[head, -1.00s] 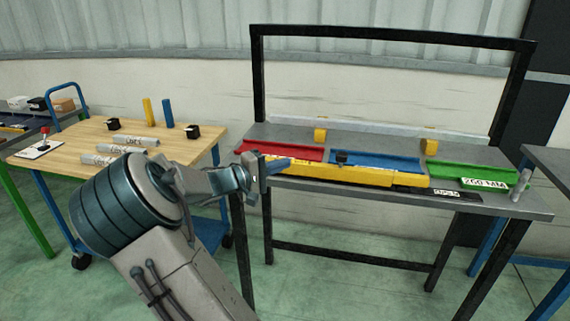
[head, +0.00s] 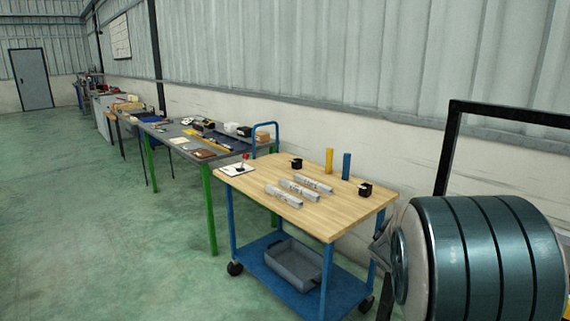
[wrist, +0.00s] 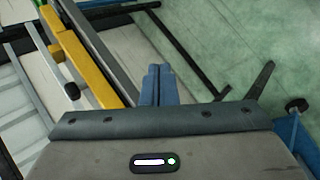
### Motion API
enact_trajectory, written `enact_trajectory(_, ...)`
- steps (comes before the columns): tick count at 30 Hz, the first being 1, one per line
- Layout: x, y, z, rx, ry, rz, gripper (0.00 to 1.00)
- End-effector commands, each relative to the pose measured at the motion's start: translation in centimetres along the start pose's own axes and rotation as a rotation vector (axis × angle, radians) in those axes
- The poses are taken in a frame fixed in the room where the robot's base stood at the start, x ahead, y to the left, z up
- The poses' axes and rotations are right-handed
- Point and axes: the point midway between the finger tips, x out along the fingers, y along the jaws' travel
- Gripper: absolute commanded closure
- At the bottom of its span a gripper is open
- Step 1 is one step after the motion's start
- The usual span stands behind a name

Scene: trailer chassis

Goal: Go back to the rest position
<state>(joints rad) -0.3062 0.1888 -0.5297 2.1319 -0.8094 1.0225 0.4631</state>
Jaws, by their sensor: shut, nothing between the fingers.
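My gripper (wrist: 158,86) shows in the wrist view with its two blue fingers together and nothing between them. In the head view my arm fills the lower right corner, and my gripper is out of the picture.
A wooden-topped blue cart (head: 335,212) stands left of my arm, holding silver bars (head: 299,189), a yellow post (head: 329,161) and a blue post (head: 346,166). A grey bin (head: 293,265) sits on its lower shelf. Open green floor (head: 110,240) lies to the left.

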Motion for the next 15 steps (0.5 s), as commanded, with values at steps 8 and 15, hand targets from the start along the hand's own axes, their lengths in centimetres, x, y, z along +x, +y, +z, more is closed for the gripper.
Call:
enact_trajectory(8,-7.2,-3.5,6.3,-0.016,0.089,-0.398,1.0)
enact_trajectory(15,-13.9,-6.0,11.7,-0.04,0.216,-0.644,1.0)
